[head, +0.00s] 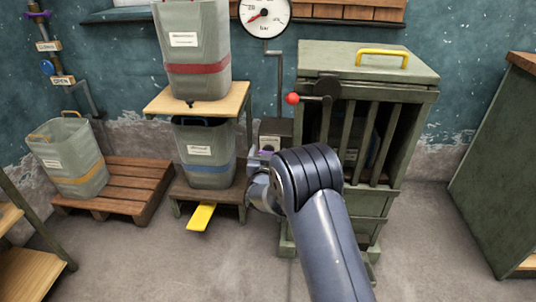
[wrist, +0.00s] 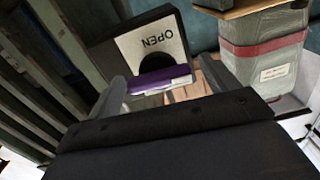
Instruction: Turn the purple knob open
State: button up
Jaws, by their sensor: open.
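The purple knob (wrist: 160,80) shows between my fingertips in the wrist view, in front of a white plate marked OPEN (wrist: 152,45) on a dark box. A small bit of the purple knob also shows in the head view (head: 267,152), mostly hidden by my gripper. My gripper (wrist: 164,86) is open, with one finger on each side of the knob. I cannot tell whether the fingers touch it. In the head view my gripper (head: 257,168) is at the box, left of the green slatted cabinet.
The green cabinet (head: 418,85) has a red-tipped lever (head: 293,99) and a yellow handle (head: 383,57) on top. A red-banded bin (head: 196,40) stands on a wooden stand above a blue-banded bin (head: 205,150). A yellow pedal (head: 201,217) juts out low. The front floor is clear.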

jog(key=c, duration=1)
jog(key=shift+n, duration=0.4)
jog(key=o, duration=1)
jog(key=s+p, duration=0.1)
jog(key=s, duration=0.9)
jog(key=shift+s+a, duration=0.2)
jog(key=shift+s, duration=0.2)
jog(key=shift+w, duration=0.1)
